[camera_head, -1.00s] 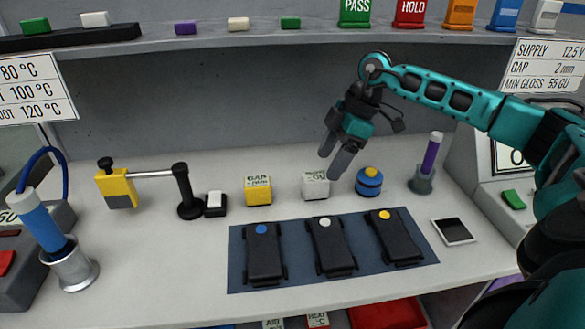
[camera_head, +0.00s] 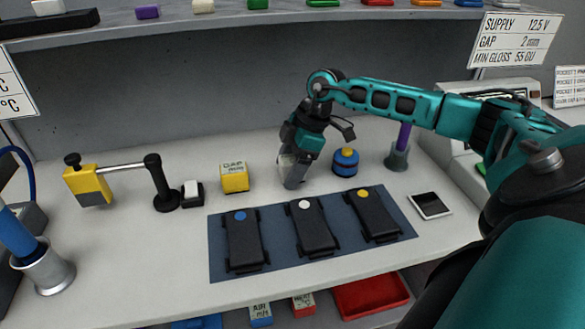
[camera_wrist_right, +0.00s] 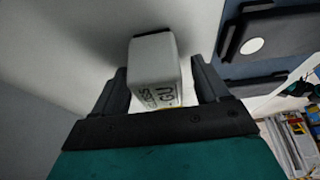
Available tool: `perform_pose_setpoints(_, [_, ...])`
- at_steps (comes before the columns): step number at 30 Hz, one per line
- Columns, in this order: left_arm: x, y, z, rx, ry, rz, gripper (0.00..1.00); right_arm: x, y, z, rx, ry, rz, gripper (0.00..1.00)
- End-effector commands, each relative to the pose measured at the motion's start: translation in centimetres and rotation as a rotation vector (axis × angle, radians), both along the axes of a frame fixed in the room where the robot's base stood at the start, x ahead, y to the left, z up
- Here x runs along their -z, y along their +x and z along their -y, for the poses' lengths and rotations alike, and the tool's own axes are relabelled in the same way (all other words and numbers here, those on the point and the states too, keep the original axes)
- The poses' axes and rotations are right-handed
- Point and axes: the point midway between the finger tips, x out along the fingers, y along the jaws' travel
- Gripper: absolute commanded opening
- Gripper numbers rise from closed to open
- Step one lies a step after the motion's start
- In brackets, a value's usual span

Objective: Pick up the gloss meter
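The gloss meter (camera_wrist_right: 153,60) is a small white block with dark lettering ending in "GU". In the right wrist view it lies between the two dark fingers of my right gripper (camera_wrist_right: 160,85), which are open on either side of it. A narrow gap shows beside the block, and I see no firm grip. In the head view my right gripper (camera_head: 293,178) points down at the counter, right of the yellow gap block (camera_head: 234,178), and largely hides the gloss meter. My left gripper is not in view.
A blue and yellow round object (camera_head: 345,163) stands close right of my gripper. In front lies a dark blue mat (camera_head: 282,258) with three black devices. A yellow tool on a black stand (camera_head: 163,188) is to the left. A shelf (camera_head: 200,40) runs above the back.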

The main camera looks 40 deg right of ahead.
Motion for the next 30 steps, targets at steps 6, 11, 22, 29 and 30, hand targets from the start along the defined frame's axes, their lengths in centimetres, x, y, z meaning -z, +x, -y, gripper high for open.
perform_pose_setpoints(6, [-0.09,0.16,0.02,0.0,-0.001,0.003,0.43,-0.06,0.01,0.02,0.0,0.0,0.0,0.53])
perform_pose_setpoints(11, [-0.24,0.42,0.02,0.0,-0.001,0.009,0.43,-0.07,0.01,0.02,0.0,0.001,0.0,0.38])
perform_pose_setpoints(22, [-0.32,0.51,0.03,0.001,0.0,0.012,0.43,-0.14,0.04,0.04,0.001,0.0,0.002,0.14])
perform_pose_setpoints(29, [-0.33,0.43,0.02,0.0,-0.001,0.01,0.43,-0.56,0.07,0.03,0.0,0.001,0.003,0.14])
perform_pose_setpoints(30, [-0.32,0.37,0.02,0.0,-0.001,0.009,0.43,-0.83,0.09,0.03,0.0,0.001,0.004,0.14])
